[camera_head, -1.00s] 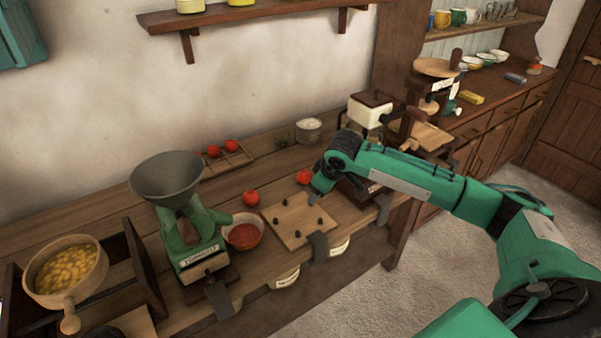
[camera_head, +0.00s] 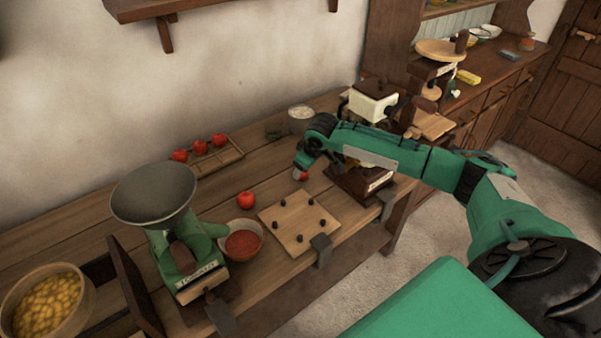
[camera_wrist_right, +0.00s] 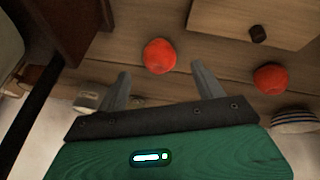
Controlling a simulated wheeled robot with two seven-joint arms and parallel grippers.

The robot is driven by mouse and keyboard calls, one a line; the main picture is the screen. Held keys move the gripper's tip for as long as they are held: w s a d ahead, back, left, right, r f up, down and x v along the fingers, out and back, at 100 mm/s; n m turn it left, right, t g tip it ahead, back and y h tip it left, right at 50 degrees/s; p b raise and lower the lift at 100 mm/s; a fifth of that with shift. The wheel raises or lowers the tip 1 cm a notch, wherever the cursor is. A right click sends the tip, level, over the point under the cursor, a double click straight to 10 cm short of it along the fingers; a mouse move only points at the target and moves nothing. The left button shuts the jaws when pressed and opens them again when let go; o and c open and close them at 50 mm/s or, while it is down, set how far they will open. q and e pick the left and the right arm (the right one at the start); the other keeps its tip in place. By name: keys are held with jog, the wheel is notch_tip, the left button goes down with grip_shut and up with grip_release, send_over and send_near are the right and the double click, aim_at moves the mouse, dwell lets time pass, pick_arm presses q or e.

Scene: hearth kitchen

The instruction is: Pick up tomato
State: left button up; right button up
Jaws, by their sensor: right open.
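Red tomatoes are in view. One tomato (camera_head: 304,177) on the worktop is partly hidden by my right gripper (camera_head: 299,167) in the head view. In the right wrist view a tomato (camera_wrist_right: 160,56) lies just beyond and between the tips of my right gripper (camera_wrist_right: 161,74), which is open and empty. Another tomato (camera_head: 246,200) sits alone behind the red-filled bowl; a second tomato (camera_wrist_right: 270,78) shows at the right of the wrist view. Three more tomatoes (camera_head: 200,147) stand in a row at the wooden rack. My left gripper is out of view.
A wooden board (camera_head: 292,238) with small dark pieces lies in front. A green scale (camera_head: 185,250) with a grey pan and a red-filled bowl (camera_head: 242,240) stand left. A wooden mill (camera_head: 362,182) stands close right of my gripper. A pot (camera_head: 301,119) stands behind.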

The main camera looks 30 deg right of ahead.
jog(key=shift+w+f, duration=0.1)
jog(key=shift+f, duration=0.15)
jog(key=shift+w+f+p, duration=0.25)
jog(key=shift+f+p, duration=0.05)
jog(key=shift+f, duration=0.2)
jog(key=x, duration=0.3)
jog(key=shift+w+f, duration=0.15)
jog(key=shift+f, duration=0.05)
jog(key=shift+w+f, duration=0.1)
jog(key=shift+f, duration=0.05)
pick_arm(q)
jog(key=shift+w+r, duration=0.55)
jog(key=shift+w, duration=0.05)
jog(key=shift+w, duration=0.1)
pick_arm(e)
jog(key=c, duration=1.1)
